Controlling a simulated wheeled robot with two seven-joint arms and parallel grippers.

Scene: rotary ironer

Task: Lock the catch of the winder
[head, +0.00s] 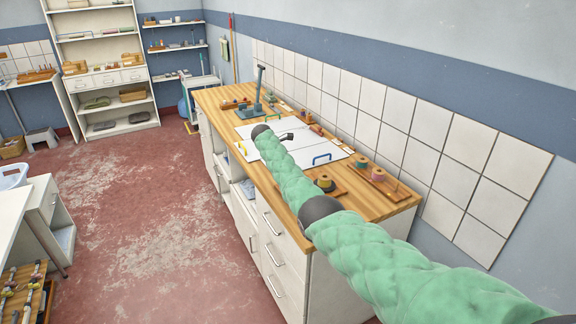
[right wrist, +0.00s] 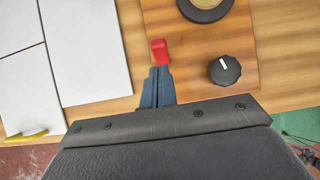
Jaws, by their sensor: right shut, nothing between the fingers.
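The winder's wooden board (right wrist: 190,48) fills the upper right of the right wrist view. On it are a small red catch (right wrist: 159,48), a black knob (right wrist: 224,70) with a white mark, and a black-rimmed round reel (right wrist: 206,8) cut by the top edge. My right gripper (right wrist: 159,70) is shut and empty, its dark blue fingertips right at the near end of the red catch. I cannot tell whether they touch. In the head view the winder's reel (head: 325,182) shows beside my green right arm, which hides the catch and gripper. My left gripper is out of view.
White panels (head: 290,136) with a yellow handle (head: 242,148) and a blue handle (head: 322,158) lie on the workbench (head: 385,211) beyond the winder. A spool board (head: 378,184) is at the wall side. A blue upright lever (head: 259,85) stands farther back.

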